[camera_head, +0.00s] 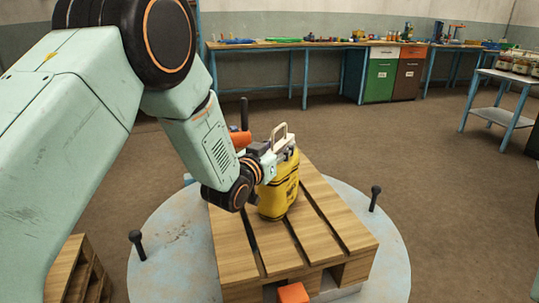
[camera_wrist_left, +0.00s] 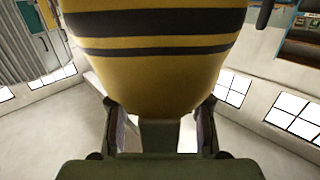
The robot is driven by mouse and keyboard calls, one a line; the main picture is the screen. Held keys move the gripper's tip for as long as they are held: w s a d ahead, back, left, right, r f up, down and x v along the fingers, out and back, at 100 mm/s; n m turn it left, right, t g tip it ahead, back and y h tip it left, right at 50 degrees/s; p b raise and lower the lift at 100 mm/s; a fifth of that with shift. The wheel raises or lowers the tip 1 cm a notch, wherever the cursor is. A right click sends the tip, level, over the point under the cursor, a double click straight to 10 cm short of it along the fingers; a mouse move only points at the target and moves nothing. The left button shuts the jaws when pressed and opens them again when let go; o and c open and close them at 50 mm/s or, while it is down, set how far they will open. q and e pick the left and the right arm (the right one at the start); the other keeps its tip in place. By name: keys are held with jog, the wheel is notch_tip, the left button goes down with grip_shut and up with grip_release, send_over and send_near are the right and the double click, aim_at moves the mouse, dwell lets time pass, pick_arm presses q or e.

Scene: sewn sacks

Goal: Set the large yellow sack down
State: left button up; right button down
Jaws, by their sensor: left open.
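The large yellow sack (camera_head: 279,197) stands upright on a slatted wooden pallet (camera_head: 237,247), with dark print on its side. My left gripper (camera_head: 282,148) is at the sack's upper part, coming in from the left, with its jaws open. In the left wrist view the sack (camera_wrist_left: 160,72), yellow with dark bands, fills the upper middle, just in front of the two fingers of my left gripper (camera_wrist_left: 159,120). I cannot tell whether the fingers touch it. My gripper hides part of the sack's top in the head view. My right gripper is not in view.
The pallet rests on a round pale-blue platform (camera_head: 165,250) with dark knobbed posts (camera_head: 375,198) near its rim. An orange block (camera_head: 293,293) is at the pallet's front edge. Bare pallet boards lie to the sack's right. Workbenches (camera_head: 285,44) line the back wall.

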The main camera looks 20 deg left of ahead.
pick_arm(q)
jog(key=p+v, duration=0.2)
jog(key=v, duration=0.9)
jog(key=shift+s, duration=0.4)
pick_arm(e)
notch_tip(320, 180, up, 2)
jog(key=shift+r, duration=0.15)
pick_arm(q)
jog(key=shift+f, duration=0.1)
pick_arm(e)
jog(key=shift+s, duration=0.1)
